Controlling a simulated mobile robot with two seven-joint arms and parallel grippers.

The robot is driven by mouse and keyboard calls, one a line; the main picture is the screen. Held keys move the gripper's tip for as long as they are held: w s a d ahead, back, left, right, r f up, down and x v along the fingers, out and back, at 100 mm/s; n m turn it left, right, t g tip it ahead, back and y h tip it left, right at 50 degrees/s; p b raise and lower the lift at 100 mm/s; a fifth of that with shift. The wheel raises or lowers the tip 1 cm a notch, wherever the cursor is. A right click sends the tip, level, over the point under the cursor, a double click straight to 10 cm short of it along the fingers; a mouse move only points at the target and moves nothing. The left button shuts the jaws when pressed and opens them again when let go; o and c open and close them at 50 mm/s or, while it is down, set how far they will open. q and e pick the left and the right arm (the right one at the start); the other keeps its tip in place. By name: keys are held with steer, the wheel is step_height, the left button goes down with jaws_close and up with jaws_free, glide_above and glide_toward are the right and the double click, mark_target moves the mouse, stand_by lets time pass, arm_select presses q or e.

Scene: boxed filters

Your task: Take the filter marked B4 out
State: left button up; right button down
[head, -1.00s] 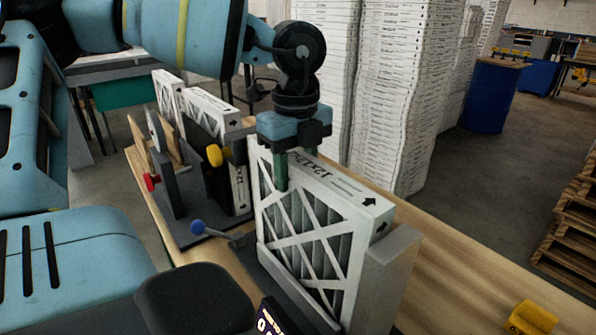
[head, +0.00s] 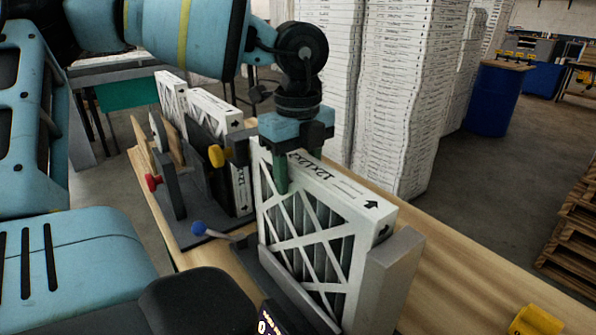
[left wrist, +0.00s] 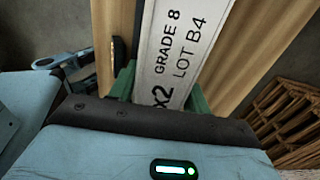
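The filter marked B4 (head: 308,235) is a white-framed pleated panel standing upright in a grey holder (head: 388,280) on the bench. In the left wrist view its top edge (left wrist: 180,45) reads "GRADE 8" and "LOT B4". My left gripper (head: 290,168) points down over that edge, with one green finger on each face. In the left wrist view both fingers (left wrist: 160,90) lie against the filter's sides with no clear gap, so it is shut on the filter. The filter's lower edge is partly hidden. My right gripper is not in view.
More white filters (head: 213,112) stand in holders further back on the wooden bench (head: 455,285), with a yellow knob (head: 216,156), red knob (head: 152,183) and blue-knobbed lever (head: 198,228). A yellow object (head: 533,320) lies at the lower right. Tall white stacks (head: 405,90) rise behind the bench.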

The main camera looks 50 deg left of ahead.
arm_select(q)
steer(key=shift+r, duration=0.1)
steer(key=shift+r, duration=0.85)
steer(key=shift+r+p, duration=0.55)
steer(key=shift+r, duration=2)
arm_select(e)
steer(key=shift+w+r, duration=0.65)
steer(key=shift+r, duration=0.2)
arm_select(q)
steer(key=o, duration=0.5)
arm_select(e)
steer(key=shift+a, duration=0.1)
arm_select(q)
steer(key=shift+o, duration=0.2)
step_height(320, 180, up, 8)
steer(key=shift+b, duration=0.45)
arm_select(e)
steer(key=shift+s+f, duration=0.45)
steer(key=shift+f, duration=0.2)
